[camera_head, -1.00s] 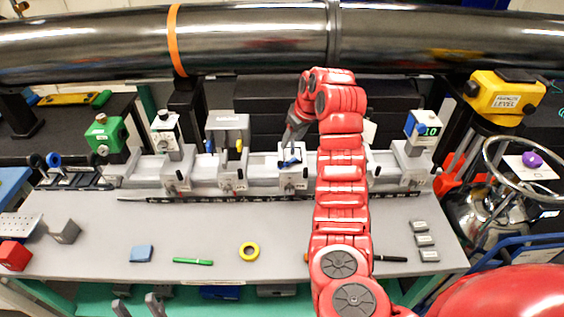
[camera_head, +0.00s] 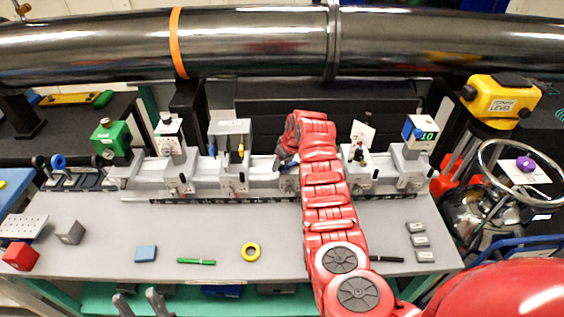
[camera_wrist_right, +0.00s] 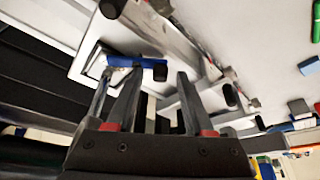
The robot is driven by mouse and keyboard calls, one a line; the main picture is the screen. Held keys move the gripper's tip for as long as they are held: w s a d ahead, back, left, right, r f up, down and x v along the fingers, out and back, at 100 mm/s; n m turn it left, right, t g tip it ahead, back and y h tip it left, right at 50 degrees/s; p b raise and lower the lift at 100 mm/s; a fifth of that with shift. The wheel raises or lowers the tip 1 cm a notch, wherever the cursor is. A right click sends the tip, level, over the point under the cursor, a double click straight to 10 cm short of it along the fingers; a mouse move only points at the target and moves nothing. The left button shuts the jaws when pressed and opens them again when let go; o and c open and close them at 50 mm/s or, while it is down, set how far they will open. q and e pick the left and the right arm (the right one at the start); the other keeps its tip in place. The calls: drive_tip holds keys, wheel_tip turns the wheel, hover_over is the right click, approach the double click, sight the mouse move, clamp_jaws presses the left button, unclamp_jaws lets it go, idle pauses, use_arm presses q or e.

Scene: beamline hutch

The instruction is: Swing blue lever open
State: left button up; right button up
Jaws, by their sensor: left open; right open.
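The blue lever (camera_wrist_right: 138,62) lies across the top of the right wrist view, a blue bar with a dark end, on a pale carriage. In the head view only a small blue patch of it (camera_head: 289,168) shows beside my right gripper (camera_head: 282,160), which hides most of it. In the wrist view my right gripper (camera_wrist_right: 158,82) is open, with its fingertips close to the lever and nothing held between them. Whether a finger touches the lever I cannot tell. My left gripper (camera_head: 139,304) is open and empty at the bottom edge of the head view.
A rail with several carriages (camera_head: 233,178) runs along the back of the table. A green pen (camera_head: 196,262), a yellow tape ring (camera_head: 251,252) and a blue block (camera_head: 146,254) lie in front. A black pipe (camera_head: 260,40) spans above. The table's middle is mostly clear.

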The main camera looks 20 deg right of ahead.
clamp_jaws()
idle(0.4)
drive_tip(key=shift+w+a+f+m+h+b, duration=0.1)
drive_tip(key=shift+w+m+h+b, duration=0.1)
drive_tip(key=shift+m+b, duration=0.3)
drive_tip(key=shift+w+f+m+h+b, duration=0.1)
drive_tip(key=shift+m+h+b, duration=0.1)
drive_tip(key=shift+m+b, duration=0.3)
drive_tip(key=m+b, duration=0.1)
drive_tip(key=b, duration=0.1)
drive_tip(key=m+h+b, duration=0.1)
drive_tip(key=m+b, duration=0.1)
drive_tip(key=shift+w+a, duration=0.15)
drive_tip(key=shift+w, duration=0.25)
drive_tip(key=shift+w+r+m+h+b, duration=0.15)
drive_tip(key=shift+m+h+b, duration=0.15)
drive_tip(key=shift+m+b, duration=0.4)
drive_tip(key=shift+w+r+m+h+b, duration=0.15)
drive_tip(key=shift+m+h+b, duration=0.15)
drive_tip(key=shift+m+b, duration=0.4)
unclamp_jaws()
